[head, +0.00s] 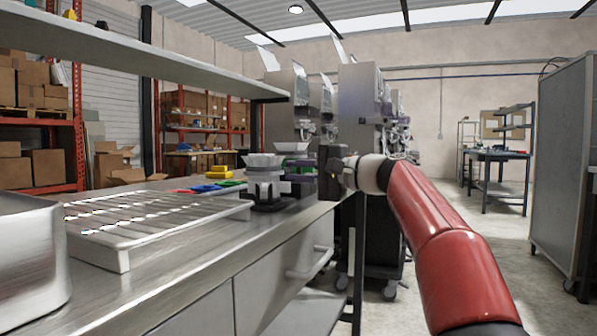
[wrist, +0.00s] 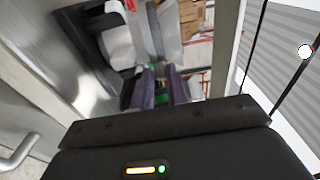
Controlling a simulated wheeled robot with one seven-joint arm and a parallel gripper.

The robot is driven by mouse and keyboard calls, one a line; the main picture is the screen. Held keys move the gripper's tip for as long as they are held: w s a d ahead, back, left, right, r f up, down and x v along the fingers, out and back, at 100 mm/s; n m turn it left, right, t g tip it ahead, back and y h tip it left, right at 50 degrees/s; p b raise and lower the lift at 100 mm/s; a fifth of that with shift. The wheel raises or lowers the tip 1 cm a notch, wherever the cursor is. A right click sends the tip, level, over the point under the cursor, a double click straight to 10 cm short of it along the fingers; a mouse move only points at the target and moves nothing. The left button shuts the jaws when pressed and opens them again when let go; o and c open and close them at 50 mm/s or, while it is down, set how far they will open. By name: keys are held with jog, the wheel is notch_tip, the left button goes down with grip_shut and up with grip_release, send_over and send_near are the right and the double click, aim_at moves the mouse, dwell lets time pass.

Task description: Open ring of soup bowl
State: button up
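A pale bowl (head: 265,160) with a flared rim sits on a dark round holder (head: 267,190) near the bench's right edge. A dark band goes around the holder's lower part; I cannot tell whether this is the ring or whether it is open. In the wrist view a white rounded body with dark parts (wrist: 118,45) lies beyond and left of my fingers. Contact with the holder cannot be told.
Red, blue, green and yellow items (head: 217,172) lie behind. A second pale bowl (head: 292,147) is just beyond. Dispensing machines (head: 360,105) stand behind; the floor at right is open.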

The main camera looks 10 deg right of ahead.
grip_shut()
jog(key=w+n+g+y+p, duration=0.1)
jog(key=p, duration=0.2)
jog(key=shift+d+r+g, duration=0.1)
jog(key=shift+r+g, duration=0.2)
jog(key=shift+r, duration=0.1)
jog(key=n+g+y+p, duration=0.1)
jog(key=p, duration=0.2)
jog(key=shift+w, duration=0.4)
jog(key=shift+w+f+n+g+y+p, duration=0.1)
jog(key=shift+f+n+g+y+p, duration=0.2)
jog(key=shift+n+g+p, duration=0.3)
jog(key=shift+f, duration=0.1)
jog(key=shift+o, duration=2.3)
grip_release()
